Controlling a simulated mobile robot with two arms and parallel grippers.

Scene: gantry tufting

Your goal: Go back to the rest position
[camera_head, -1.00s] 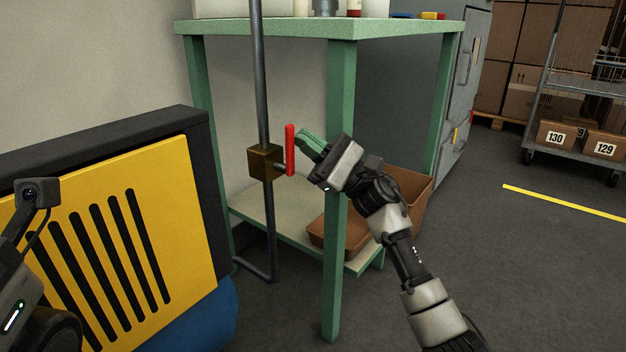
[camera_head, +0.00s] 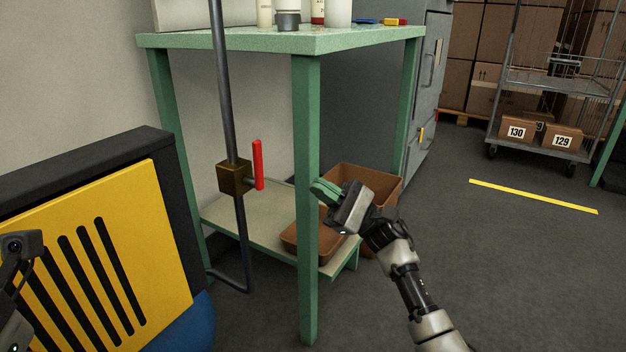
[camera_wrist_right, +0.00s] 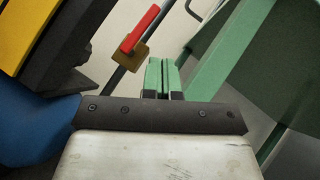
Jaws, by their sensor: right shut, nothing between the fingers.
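My right gripper (camera_head: 322,192) is in the head view, in front of the green table's front leg, with its green fingers together and nothing between them. In the right wrist view its fingers (camera_wrist_right: 164,78) are side by side. The red valve handle (camera_head: 258,165) stands upright beside a brass valve body (camera_head: 235,177) on a grey pipe, to the left of the gripper and apart from it. The handle also shows in the right wrist view (camera_wrist_right: 139,29), beyond the fingertips. Of my left arm, only a part shows at the left edge; its gripper is out of view.
A yellow and black machine (camera_head: 110,250) stands at the left. A cart (camera_head: 545,125) with boxes is at the back right. Floor at the right is open.

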